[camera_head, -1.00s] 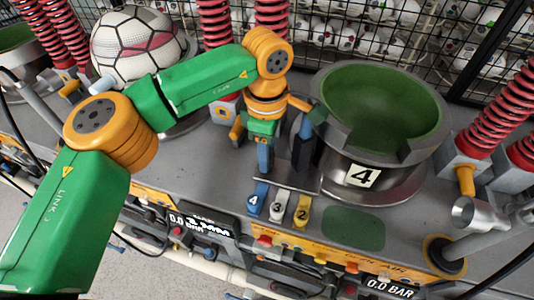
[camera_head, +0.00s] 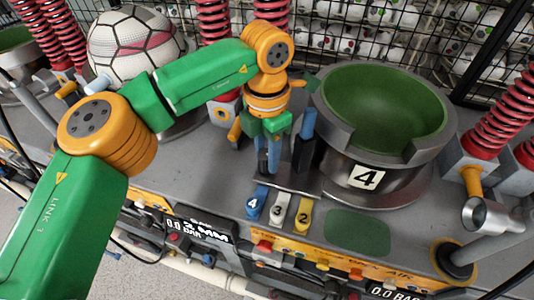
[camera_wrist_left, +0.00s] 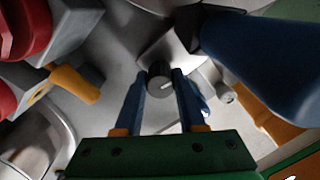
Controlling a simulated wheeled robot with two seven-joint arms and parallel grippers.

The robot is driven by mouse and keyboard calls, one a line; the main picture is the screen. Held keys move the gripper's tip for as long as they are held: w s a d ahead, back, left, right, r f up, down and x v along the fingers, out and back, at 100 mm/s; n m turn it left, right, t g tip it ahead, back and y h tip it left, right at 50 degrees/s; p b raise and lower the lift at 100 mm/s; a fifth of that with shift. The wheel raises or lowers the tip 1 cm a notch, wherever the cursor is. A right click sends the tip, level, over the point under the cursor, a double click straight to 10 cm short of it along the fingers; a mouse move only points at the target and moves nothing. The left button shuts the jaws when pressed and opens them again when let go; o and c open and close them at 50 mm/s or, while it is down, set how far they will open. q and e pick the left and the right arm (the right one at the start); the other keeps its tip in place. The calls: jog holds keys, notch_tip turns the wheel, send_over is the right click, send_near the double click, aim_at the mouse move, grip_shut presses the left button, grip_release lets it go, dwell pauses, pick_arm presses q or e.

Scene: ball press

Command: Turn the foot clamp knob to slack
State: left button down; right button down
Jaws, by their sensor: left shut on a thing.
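The foot clamp knob (camera_wrist_left: 159,79) is a small dark round knob with a white pointer line, in the middle of the left wrist view. My left gripper (camera_wrist_left: 159,84) has its two blue fingers on either side of it and is shut on it. The pointer line slants to the right and slightly up in that view. In the head view my left gripper (camera_head: 268,168) reaches down to the bench behind the numbered levers; the knob is hidden there behind the fingers. My right gripper is not in view.
A blue-topped black post (camera_head: 305,135) stands just right of my left gripper. The green-lined cup marked 4 (camera_head: 365,178) is farther right. Blue, white and yellow levers (camera_head: 279,209) stand in front. A ball (camera_head: 134,45) sits back left, near red springs (camera_head: 214,20).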

aim_at(266, 154)
pick_arm(q)
jog(key=shift+n, duration=1.1)
jog(key=c, duration=0.5)
grip_release()
jog(key=shift+r, duration=0.15)
notch_tip(266, 154, up, 7)
